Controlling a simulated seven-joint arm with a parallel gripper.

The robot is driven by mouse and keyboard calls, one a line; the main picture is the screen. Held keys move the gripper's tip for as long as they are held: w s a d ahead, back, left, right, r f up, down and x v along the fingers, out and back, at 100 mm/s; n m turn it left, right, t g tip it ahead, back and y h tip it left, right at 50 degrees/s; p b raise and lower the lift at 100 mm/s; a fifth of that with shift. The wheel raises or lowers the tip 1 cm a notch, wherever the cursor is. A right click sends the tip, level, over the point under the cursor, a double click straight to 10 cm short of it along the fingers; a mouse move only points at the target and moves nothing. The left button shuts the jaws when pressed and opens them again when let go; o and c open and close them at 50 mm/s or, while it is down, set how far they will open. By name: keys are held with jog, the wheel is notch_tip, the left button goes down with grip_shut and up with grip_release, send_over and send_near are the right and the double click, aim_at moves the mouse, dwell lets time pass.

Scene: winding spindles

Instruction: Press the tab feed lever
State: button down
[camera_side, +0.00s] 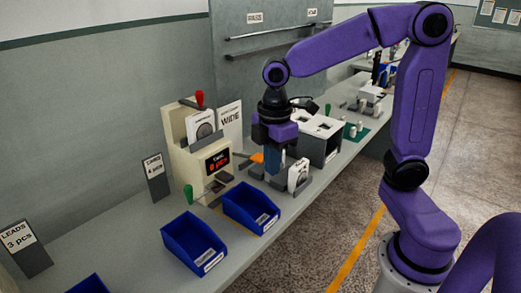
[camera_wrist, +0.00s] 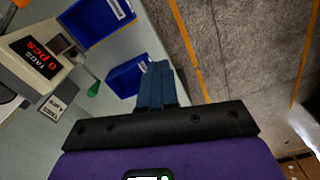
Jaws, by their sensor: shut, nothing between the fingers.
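The beige feeder (camera_side: 186,152) has a display (camera_side: 217,161) that reads TABS and 0 pcs in red; the display also shows in the wrist view (camera_wrist: 35,60). A lever with a green handle (camera_side: 188,194) stands at its lower front left; the green handle is also in the wrist view (camera_wrist: 93,89). An orange handle (camera_side: 257,157) is at its right, close to my gripper. I cannot tell which lever is the tab feed lever. My gripper (camera_side: 274,177) is shut and empty, pointing down to the right of the feeder; its blue fingers fill the middle of the wrist view (camera_wrist: 157,63).
Two blue bins, one at the front (camera_side: 195,244) and one nearer the feeder (camera_side: 250,207), sit on the bench. A red knob (camera_side: 200,98) tops the feeder. White-topped equipment (camera_side: 320,130) is behind my gripper.

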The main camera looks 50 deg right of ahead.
jog(key=w+d+r+n, duration=0.1)
jog(key=w+d, duration=0.3)
jog(key=w, duration=0.2)
jog(key=w+d+n, duration=0.1)
jog(key=w+d, duration=0.3)
jog(key=w, duration=0.2)
jog(key=n, duration=0.1)
send_over(261, 157)
jog(key=shift+w+r, duration=0.2)
jog(key=shift+f, duration=0.1)
notch_tip(261, 157, down, 14)
jog(key=shift+r, duration=0.1)
jog(key=shift+s, duration=0.1)
